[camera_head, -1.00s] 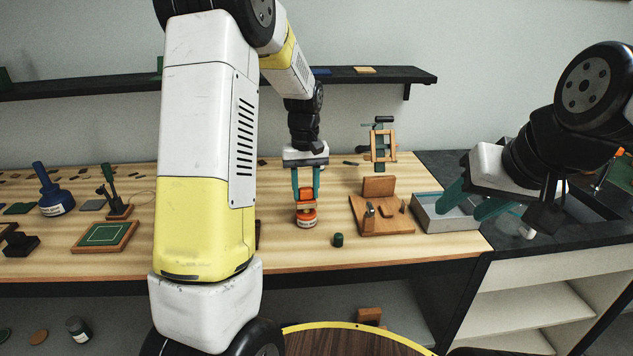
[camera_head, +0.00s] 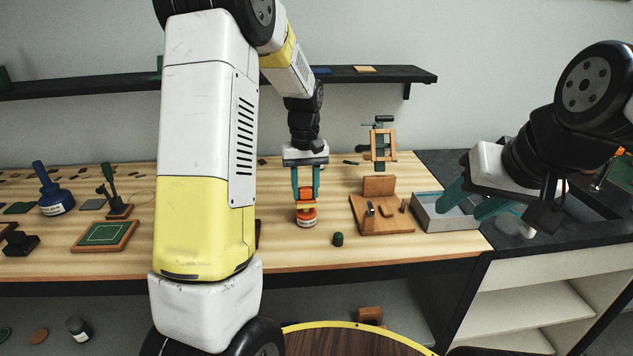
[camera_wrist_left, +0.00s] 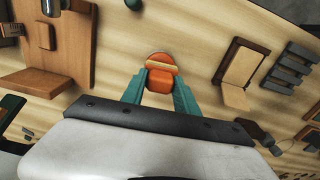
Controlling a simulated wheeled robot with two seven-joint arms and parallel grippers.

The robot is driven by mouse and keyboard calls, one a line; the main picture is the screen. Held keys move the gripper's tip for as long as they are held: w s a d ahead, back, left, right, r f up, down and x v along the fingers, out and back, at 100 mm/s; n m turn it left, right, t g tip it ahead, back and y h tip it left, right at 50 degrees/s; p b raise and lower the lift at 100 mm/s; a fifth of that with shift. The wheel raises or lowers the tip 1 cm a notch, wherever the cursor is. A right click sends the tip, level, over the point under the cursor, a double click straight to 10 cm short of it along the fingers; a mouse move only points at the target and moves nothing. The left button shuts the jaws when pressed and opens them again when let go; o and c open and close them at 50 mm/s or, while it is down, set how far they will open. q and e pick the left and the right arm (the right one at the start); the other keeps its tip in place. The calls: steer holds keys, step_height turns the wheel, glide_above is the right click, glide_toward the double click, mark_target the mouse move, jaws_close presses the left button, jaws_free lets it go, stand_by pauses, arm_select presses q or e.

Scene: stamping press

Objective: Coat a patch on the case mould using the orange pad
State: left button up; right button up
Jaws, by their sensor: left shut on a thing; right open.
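My left gripper (camera_head: 306,190) points down and is shut on the orange pad (camera_head: 306,193), which has a pale wooden strip under its orange top. The pad is right at an orange-rimmed pot (camera_head: 306,219) with a white label; I cannot tell if they touch. The left wrist view also shows the orange pad (camera_wrist_left: 160,80) between the fingertips. There, a dark-framed wooden mould (camera_wrist_left: 241,66) lies to the right, possibly the case mould; in the head view my left arm mostly hides that spot. My right gripper (camera_head: 470,203) is open and empty above a grey tray.
A wooden fixture (camera_head: 382,224) stands right of the pot, with a small dark green cylinder (camera_head: 338,240) in front. The grey tray (camera_head: 446,221) is at the bench's right end. A green-topped wooden board (camera_head: 105,236) and a blue bottle (camera_head: 53,198) are left. A shelf (camera_head: 395,76) runs behind.

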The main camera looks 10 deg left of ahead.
mark_target(306, 187)
arm_select(q)
steer(key=shift+r, duration=3.45)
